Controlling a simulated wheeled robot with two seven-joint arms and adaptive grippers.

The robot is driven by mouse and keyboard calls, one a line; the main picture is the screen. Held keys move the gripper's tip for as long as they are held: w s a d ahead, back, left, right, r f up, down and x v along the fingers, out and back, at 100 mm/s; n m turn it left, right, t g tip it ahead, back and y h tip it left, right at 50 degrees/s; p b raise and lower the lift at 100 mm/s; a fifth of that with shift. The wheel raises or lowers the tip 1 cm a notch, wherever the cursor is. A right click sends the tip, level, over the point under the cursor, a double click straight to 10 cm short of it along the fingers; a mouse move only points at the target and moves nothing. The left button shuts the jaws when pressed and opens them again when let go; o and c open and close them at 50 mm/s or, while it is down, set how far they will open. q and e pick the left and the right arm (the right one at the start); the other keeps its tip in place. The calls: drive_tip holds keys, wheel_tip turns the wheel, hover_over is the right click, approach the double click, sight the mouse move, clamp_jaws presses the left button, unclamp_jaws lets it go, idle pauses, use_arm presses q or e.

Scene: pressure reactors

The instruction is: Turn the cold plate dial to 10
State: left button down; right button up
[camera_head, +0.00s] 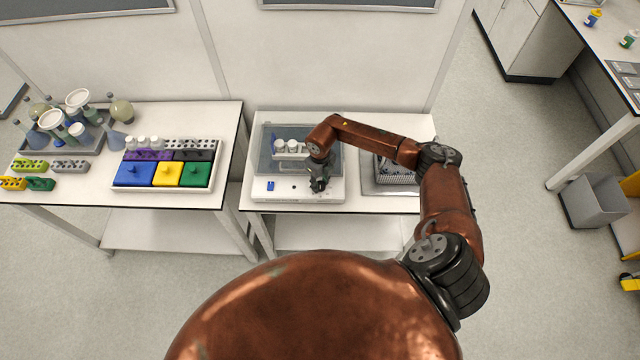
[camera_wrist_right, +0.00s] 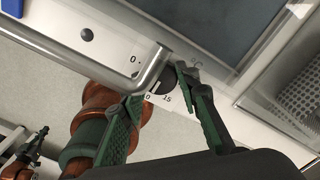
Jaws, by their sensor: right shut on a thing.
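The cold plate (camera_head: 265,194) is a white unit with a transparent lid, near the front of the middle table. My right gripper (camera_head: 319,186) is at the right part of its front panel, covering the dial in the head view. In the wrist view the dark dial (camera_wrist_right: 166,82) sits between the fingers of my right gripper (camera_wrist_right: 172,88), which is shut on it. A white scale with "15" and a partly hidden "0" shows beside the dial. The dial's pointer is hidden, so its setting cannot be read. My left gripper is not in the head view.
A bent metal handle (camera_wrist_right: 145,74) runs close beside the dial. White bottles (camera_head: 286,146) stand at the cold plate. A tray with a wire basket (camera_head: 392,178) is to its right. The left table holds colored blocks (camera_head: 134,174) and flasks (camera_head: 117,138).

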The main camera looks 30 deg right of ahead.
sight(320, 185)
drive_tip(key=o, duration=1.1)
drive_tip(key=shift+o, duration=0.2)
drive_tip(key=shift+r, duration=0.15)
wheel_tip(320, 185, up, 12)
